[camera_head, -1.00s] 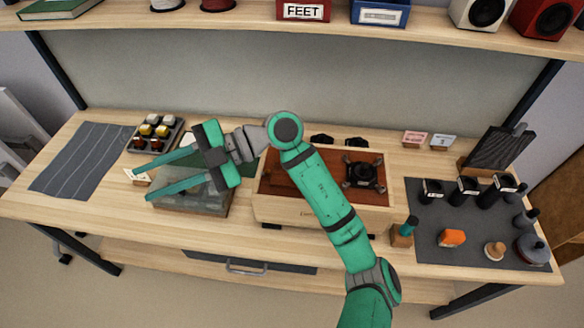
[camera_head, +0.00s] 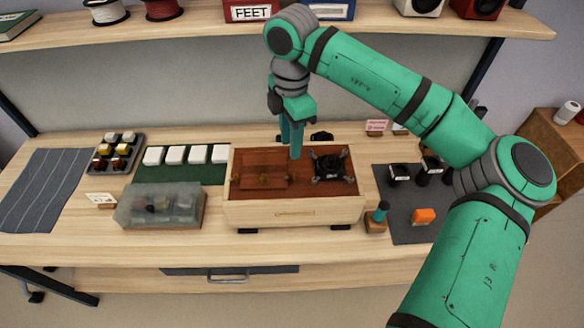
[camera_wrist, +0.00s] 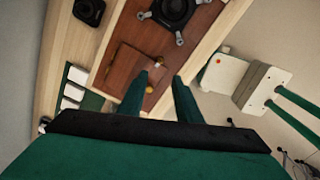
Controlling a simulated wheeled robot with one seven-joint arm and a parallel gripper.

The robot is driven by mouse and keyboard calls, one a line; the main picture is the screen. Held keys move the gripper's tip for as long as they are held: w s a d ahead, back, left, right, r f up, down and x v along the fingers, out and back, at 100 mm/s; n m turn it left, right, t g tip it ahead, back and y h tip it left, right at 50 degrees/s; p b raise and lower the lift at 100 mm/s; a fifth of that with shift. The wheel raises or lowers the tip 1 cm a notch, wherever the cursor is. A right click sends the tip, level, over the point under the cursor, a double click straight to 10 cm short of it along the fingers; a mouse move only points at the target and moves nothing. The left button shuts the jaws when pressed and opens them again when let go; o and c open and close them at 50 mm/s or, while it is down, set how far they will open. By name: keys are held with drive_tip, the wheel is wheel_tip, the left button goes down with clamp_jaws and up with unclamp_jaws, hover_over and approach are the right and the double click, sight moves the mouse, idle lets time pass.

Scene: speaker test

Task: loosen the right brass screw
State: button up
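The wooden box (camera_head: 300,212) stands on the bench with a red-brown panel (camera_head: 314,190) on top. Small brass pieces show on the panel, one at its left end (camera_head: 235,180) and one by a smaller brown plate (camera_head: 264,178). In the wrist view, two brass pieces show, an upper one (camera_wrist: 159,65) and a lower one (camera_wrist: 149,89) near the left fingertip. I cannot tell which is the right screw. My gripper (camera_head: 292,150) points down over the panel, right of the brown plate. In the wrist view its fingers (camera_wrist: 163,79) are apart with no object held between them.
A black round part with several feet (camera_head: 329,166) sits on the panel's right. A clear-lidded case (camera_head: 160,206) stands left of the box. White blocks (camera_head: 174,156) lie behind on a green mat. A small block with a teal-handled tool (camera_head: 376,222) stands right of the box.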

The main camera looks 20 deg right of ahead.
sight(292, 175)
wheel_tip(292, 175, down, 11)
drive_tip(key=shift+d+r, duration=0.15)
idle(0.4)
clamp_jaws()
